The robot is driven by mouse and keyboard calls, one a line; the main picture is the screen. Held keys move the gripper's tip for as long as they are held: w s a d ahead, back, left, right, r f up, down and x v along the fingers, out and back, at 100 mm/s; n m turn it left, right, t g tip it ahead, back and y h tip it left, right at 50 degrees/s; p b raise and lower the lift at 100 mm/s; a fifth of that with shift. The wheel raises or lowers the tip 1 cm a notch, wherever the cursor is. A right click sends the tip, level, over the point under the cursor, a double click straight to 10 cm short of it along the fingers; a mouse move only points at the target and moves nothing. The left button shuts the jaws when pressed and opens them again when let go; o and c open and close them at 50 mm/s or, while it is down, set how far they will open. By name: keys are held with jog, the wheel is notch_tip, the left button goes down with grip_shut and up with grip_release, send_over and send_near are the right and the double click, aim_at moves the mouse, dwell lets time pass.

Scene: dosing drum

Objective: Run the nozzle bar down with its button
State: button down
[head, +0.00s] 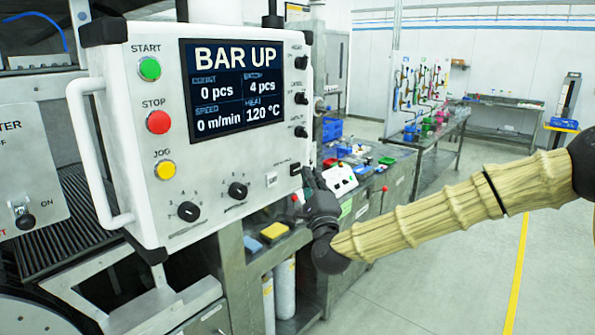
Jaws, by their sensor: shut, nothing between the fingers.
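The white control panel (225,190) fills the left half of the head view. Its screen (238,82) reads "BAR UP", 0 m/min and 120 °C. A small white square button or switch (271,179) and a small black one (295,168) sit at the lower right of its face; their labels are too small to read. My gripper (307,178) is shut and empty, its fingertips at the panel's lower right edge, close by the black one. I cannot tell whether they touch it. The nozzle bar cannot be made out.
The panel also has green START (149,69), red STOP (158,122) and yellow JOG (165,170) buttons, several black knobs and a white handle (95,150). A bench with a small control box (340,181) stands behind my gripper. The floor at right is clear.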

jog(key=shift+w+a, duration=0.15)
jog(key=shift+a, duration=0.05)
jog(key=shift+w+a+b, duration=0.15)
jog(key=shift+a+b, duration=0.05)
jog(key=shift+b, duration=0.2)
jog(key=shift+w+a+b, duration=0.2)
jog(key=shift+a+b, duration=0.1)
jog(key=shift+a, duration=0.05)
dwell(0.8)
jog(key=shift+d, duration=0.15)
jog(key=shift+s+d+b, duration=0.45)
jog(key=shift+s+d, duration=0.05)
jog(key=shift+d, duration=0.15)
dwell(0.4)
jog(key=s+d, duration=0.1)
jog(key=d, duration=0.1)
jog(key=s+d+b, duration=0.1)
jog(key=s+d, duration=0.1)
jog(key=shift+b, duration=0.3)
dwell(0.4)
